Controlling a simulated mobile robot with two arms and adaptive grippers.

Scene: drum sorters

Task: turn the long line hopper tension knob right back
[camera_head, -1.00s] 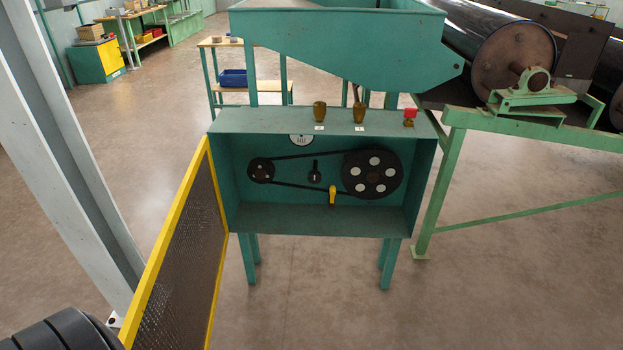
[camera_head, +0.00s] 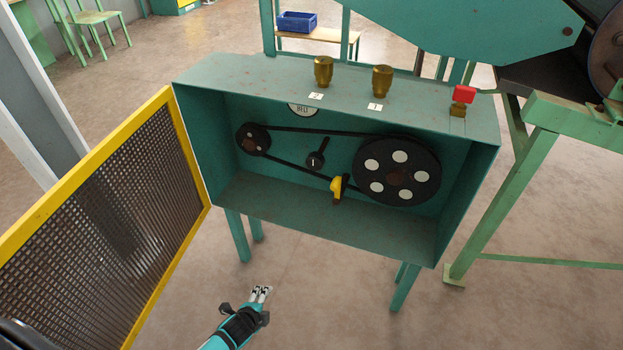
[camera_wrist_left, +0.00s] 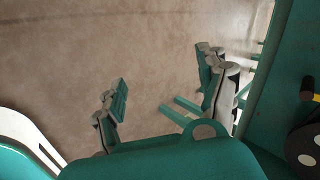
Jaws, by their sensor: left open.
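The green hopper drive box (camera_head: 335,215) stands open in the head view. Inside, a small pulley (camera_head: 253,139) and a large pulley (camera_head: 397,171) carry a belt. A yellow piece (camera_head: 337,188) sits at the lower belt run. I cannot tell for sure which part is the tension knob. My left gripper (camera_head: 261,293) is open and empty, below and in front of the box. Its spread fingers show in the left wrist view (camera_wrist_left: 165,100). My right gripper is out of view.
A yellow-framed mesh door (camera_head: 110,190) is swung open at the left of the box. Two brass knobs (camera_head: 323,71) (camera_head: 382,81) and a red button (camera_head: 463,94) stand on top. A green conveyor leg (camera_head: 505,200) is at the right. The floor in front is clear.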

